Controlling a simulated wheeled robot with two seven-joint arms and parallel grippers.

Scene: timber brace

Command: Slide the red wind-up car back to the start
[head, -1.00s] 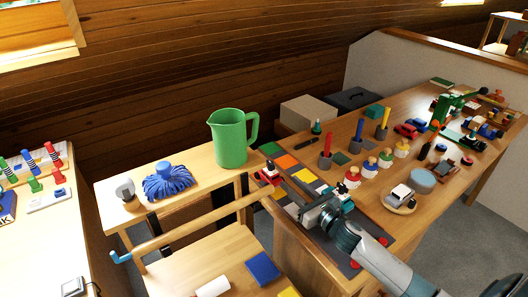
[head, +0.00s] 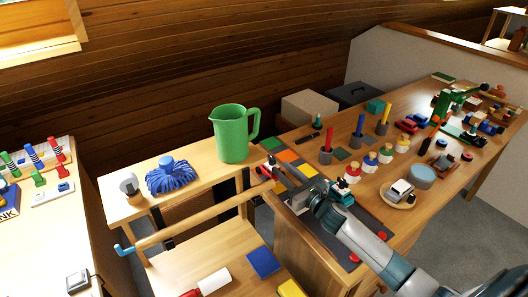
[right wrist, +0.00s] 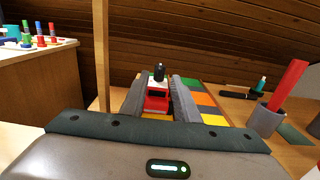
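The red wind-up car (right wrist: 158,101), with a white top and a black knob, sits between the two grey fingers of my right gripper (right wrist: 159,90) in the right wrist view. The fingers are apart, one on each side of the car; I cannot tell whether they touch it. In the head view the car (head: 272,172) is small, at the left edge of the mat with coloured squares (head: 288,156), and my right gripper (head: 297,194) reaches toward it from the right. My left gripper is not in view.
A green pitcher (head: 232,137) and a blue mop-like bundle (head: 171,178) stand on the side table at left. Right of the mat are pegs in grey cups, painted figures (head: 353,173) and a white toy car on a round plate (head: 397,193). A wooden rail (head: 205,220) runs below.

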